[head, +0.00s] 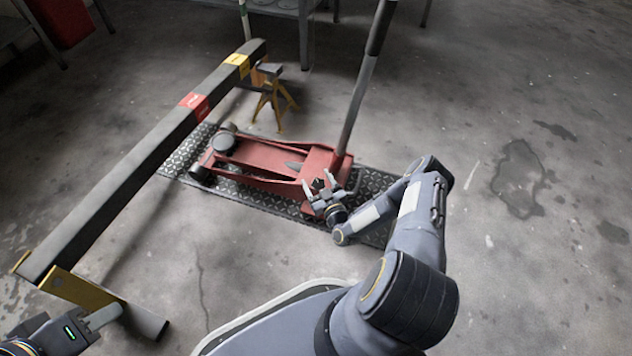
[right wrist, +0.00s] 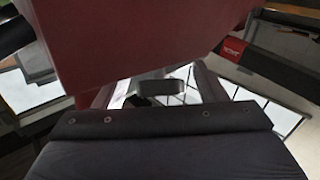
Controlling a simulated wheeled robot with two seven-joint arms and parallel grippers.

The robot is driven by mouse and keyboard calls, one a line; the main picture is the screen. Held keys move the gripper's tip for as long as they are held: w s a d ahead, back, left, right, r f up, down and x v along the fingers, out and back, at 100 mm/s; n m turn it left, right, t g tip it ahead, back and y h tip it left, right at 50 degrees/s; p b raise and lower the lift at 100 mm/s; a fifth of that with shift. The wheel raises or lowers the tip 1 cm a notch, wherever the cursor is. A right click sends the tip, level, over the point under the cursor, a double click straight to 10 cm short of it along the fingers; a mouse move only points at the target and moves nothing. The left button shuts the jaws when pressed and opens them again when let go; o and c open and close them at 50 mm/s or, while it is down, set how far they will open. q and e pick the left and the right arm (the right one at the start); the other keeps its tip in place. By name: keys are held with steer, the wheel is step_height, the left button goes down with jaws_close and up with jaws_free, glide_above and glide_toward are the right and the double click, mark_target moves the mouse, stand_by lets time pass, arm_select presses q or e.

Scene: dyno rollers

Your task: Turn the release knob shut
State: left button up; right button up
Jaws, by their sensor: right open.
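The red floor jack (head: 270,162) lies on a dark tread plate, its long handle (head: 362,85) rising from its right end. A small dark knob-like part (head: 318,184) shows at the jack's near right side; I take it to be the release knob. My right gripper (head: 320,184) is open, its fingertips on either side of that part; contact cannot be told. In the right wrist view the jack's red side (right wrist: 135,40) fills the top, and a small dark part (right wrist: 162,88) shows below it, not clearly identifiable. My left gripper (head: 104,317) is at the bottom left, far from the jack, jaws unclear.
A long dark beam (head: 150,155) with red and yellow bands runs left of the jack. A yellow jack stand (head: 272,100) stands behind the jack. The tread plate (head: 250,195) lies under the jack. A metal table (head: 290,10) is at the back. The floor at right is clear.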

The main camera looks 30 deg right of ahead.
mark_target(319, 186)
steer(key=shift+w, duration=0.45)
steer(key=c, duration=1)
steer(key=shift+d+m+h, duration=0.1)
steer(key=shift+m+h, duration=0.9)
steer(key=o, duration=1)
steer(key=s+p, duration=0.1)
steer(key=s, duration=0.1)
steer(key=s+a+p, duration=0.1)
steer(key=s, duration=0.2)
steer(key=s+p, duration=0.1)
steer(key=s, duration=0.1)
steer(key=shift+s+a, duration=0.15)
steer(key=shift+s, duration=0.25)
